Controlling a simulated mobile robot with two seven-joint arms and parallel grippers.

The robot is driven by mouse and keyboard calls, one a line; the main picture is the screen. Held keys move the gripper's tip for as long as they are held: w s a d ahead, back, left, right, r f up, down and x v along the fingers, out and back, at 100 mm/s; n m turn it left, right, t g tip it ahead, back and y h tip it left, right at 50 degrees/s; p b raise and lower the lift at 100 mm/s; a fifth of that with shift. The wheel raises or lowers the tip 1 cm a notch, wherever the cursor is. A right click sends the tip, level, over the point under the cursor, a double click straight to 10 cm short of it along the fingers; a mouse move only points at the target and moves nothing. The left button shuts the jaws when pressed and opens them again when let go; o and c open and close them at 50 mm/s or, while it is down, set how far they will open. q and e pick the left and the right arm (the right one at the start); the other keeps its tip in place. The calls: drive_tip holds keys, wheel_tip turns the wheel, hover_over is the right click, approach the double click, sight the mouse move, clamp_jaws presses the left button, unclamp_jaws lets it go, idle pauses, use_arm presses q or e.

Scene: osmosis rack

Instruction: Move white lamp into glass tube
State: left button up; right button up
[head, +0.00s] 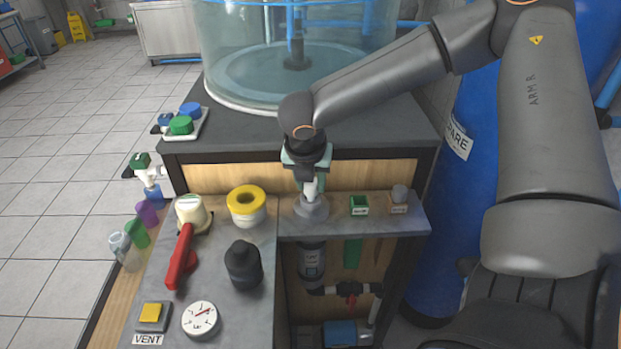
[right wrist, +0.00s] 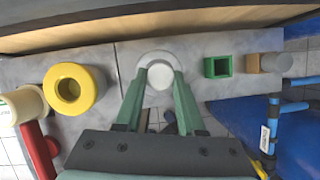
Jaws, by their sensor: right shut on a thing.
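My right gripper (head: 311,170) points down over the narrow shelf on the front of the cabinet. It is shut on the white lamp (head: 310,188), of which a short pale upper part shows between the fingers. The lamp stands upright at a round grey collar (head: 313,209) on the shelf. In the right wrist view, the fingers (right wrist: 159,80) close on the round white top (right wrist: 159,74) in the middle of the collar. A clear tube (head: 311,262), seemingly the glass tube, hangs under the shelf below the collar. How deep the lamp sits is hidden. My left gripper is out of view.
Left of the collar are a yellow ring (head: 246,199), a black bottle (head: 243,264) and a red handle (head: 181,258). Right of it are a green square holder (head: 359,205) and a grey peg in a brown block (head: 398,202). The cabinet front rises close behind.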

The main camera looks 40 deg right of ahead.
drive_tip(key=shift+f, duration=0.55)
drive_tip(key=o, duration=1.4)
drive_tip(key=shift+o, duration=0.2)
drive_tip(key=shift+r, duration=0.15)
wheel_tip(320, 180, up, 5)
drive_tip(key=p, duration=0.5)
drive_tip(key=shift+r+p, duration=0.2)
drive_tip(key=shift+p, duration=0.15)
drive_tip(key=shift+r, duration=1.15)
